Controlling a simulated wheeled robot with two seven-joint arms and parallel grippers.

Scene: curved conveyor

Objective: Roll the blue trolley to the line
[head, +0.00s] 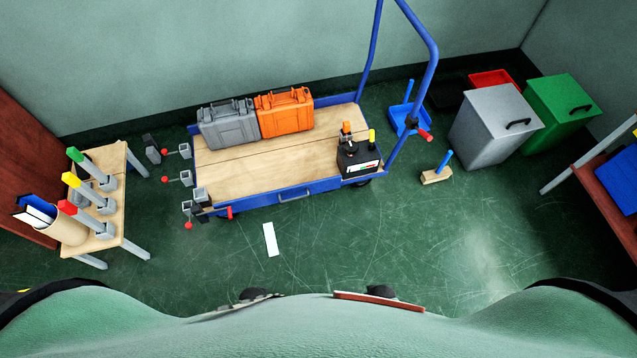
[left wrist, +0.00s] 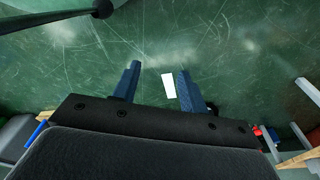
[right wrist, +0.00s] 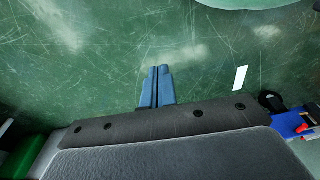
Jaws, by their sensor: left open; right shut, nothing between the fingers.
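The blue trolley (head: 295,190) stands on the green floor with a wooden deck and a tall blue push handle (head: 430,60) at its right end. A short white line (head: 270,239) lies on the floor in front of the trolley. My left gripper (left wrist: 156,72) is open and empty above the floor, with the white line (left wrist: 168,86) seen between its fingers. My right gripper (right wrist: 157,70) is shut and empty above the floor, with the white line (right wrist: 240,79) to its right. Both grippers are apart from the trolley; neither shows clearly in the head view.
A grey case (head: 228,124), an orange case (head: 284,112) and a black device (head: 358,158) ride on the deck. Left is a small table (head: 122,190); right are grey (head: 490,125) and green (head: 560,112) bins. The front floor is clear.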

